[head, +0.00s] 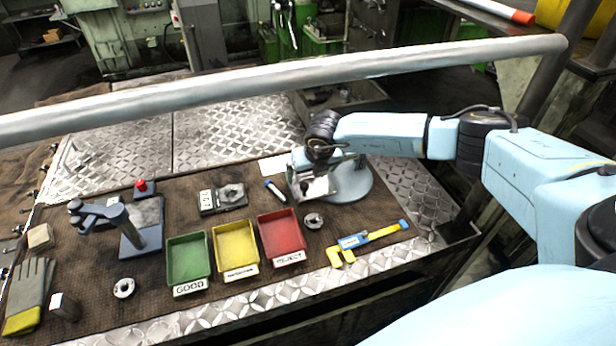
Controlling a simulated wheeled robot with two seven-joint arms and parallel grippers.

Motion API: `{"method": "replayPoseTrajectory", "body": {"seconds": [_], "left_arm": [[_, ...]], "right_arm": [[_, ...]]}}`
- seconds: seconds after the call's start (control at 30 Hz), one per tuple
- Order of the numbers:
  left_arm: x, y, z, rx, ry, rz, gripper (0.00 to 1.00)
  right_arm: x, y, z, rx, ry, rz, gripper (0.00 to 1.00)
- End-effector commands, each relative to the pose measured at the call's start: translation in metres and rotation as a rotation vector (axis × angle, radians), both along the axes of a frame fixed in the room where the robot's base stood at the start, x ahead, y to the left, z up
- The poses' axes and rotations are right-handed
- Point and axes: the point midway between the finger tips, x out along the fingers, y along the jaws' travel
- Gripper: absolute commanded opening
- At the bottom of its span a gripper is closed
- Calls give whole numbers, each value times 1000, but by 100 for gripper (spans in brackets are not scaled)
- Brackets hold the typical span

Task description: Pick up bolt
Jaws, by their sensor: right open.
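I cannot clearly make out a bolt. A small metal ring-like piece (313,220) lies on the brown mat just right of the red tray, and a similar one (124,288) lies at the front left. Another metal part (232,192) sits on a dark block behind the trays. My right gripper (318,188) is open, pointing down over the mat behind the red tray, beside a pale blue round base (352,182). The gripper and wrist hide part of what is beneath them. My left gripper is not in view.
Green (188,260), yellow (236,248) and red (282,235) trays stand in a row, empty. A rail (280,82) crosses behind.

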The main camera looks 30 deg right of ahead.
Motion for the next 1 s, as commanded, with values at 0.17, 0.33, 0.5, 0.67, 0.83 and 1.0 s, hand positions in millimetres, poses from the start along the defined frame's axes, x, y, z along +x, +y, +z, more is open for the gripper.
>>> {"method": "replayPoseTrajectory", "body": {"seconds": [0.17, 0.33, 0.5, 0.67, 0.83, 1.0], "left_arm": [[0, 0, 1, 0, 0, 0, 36], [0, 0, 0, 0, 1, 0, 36], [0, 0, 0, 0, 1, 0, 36], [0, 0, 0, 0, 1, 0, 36], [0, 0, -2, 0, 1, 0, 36], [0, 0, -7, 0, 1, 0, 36]], "right_arm": [[0, 0, 1, 0, 0, 0, 88], [0, 0, 1, 0, 0, 0, 65], [0, 0, 1, 0, -1, 0, 43], [0, 0, 1, 0, 0, 0, 43], [1, 0, 13, 2, -4, 1, 43], [1, 0, 46, 0, -6, 1, 43]]}}
